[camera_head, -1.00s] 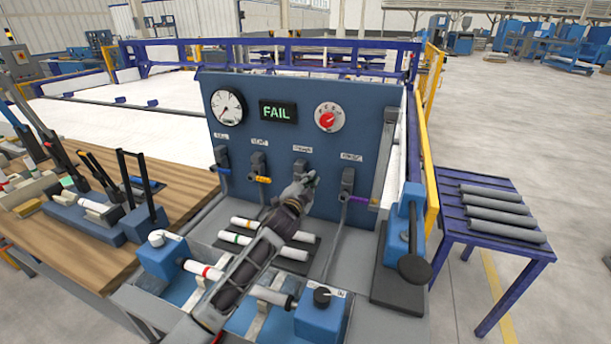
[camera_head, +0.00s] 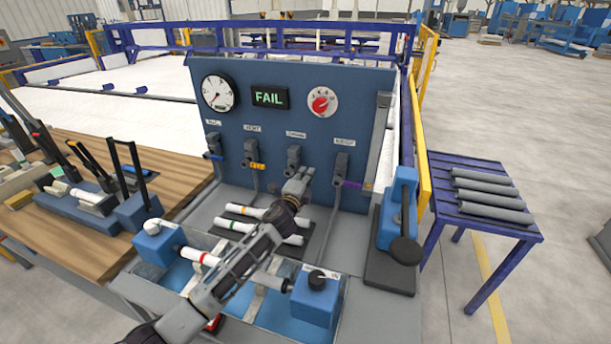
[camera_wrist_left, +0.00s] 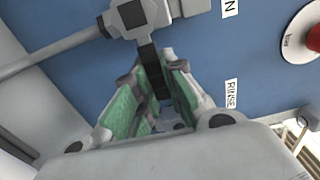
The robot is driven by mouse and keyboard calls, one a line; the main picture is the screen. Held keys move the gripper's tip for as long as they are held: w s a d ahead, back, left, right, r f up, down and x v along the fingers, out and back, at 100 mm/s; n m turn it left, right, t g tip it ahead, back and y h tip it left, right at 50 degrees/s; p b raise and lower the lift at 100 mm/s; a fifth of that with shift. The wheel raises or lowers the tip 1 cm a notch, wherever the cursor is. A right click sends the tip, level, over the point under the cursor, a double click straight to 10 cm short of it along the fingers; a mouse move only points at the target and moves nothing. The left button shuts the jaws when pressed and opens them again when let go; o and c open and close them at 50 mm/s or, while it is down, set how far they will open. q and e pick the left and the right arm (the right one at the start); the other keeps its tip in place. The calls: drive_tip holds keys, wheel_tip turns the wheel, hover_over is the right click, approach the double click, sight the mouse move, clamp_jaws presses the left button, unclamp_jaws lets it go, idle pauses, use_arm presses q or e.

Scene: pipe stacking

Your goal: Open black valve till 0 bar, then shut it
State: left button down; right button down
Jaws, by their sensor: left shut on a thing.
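The third valve from the left (camera_head: 294,156) stands on the blue panel. Its black lever (camera_wrist_left: 152,62) shows in the left wrist view, running down from the grey valve body (camera_wrist_left: 135,16) between my green-padded fingers. My left gripper (camera_head: 302,177) is shut on this lever and hides it in the head view; it also shows in the left wrist view (camera_wrist_left: 157,82). A round white pressure gauge (camera_head: 218,93) is at the panel's upper left; its needle is too small to read surely. My right gripper is not in view.
Blue (camera_head: 213,157), orange (camera_head: 258,166) and purple (camera_head: 352,184) levers flank the held valve. White pipes (camera_head: 268,228) lie below, under my arm. A black-knobbed blue block (camera_head: 316,293) is in front.

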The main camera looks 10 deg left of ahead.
use_arm(q)
drive_tip(key=shift+f, duration=0.1)
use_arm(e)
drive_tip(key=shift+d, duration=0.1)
use_arm(q)
drive_tip(key=c, duration=1.7)
unclamp_jaws()
drive_tip(key=shift+o, duration=1.2)
drive_tip(key=shift+s, duration=0.2)
drive_tip(key=s+a, duration=0.2)
drive_tip(key=s, duration=0.9)
drive_tip(key=shift+s+a, duration=0.15)
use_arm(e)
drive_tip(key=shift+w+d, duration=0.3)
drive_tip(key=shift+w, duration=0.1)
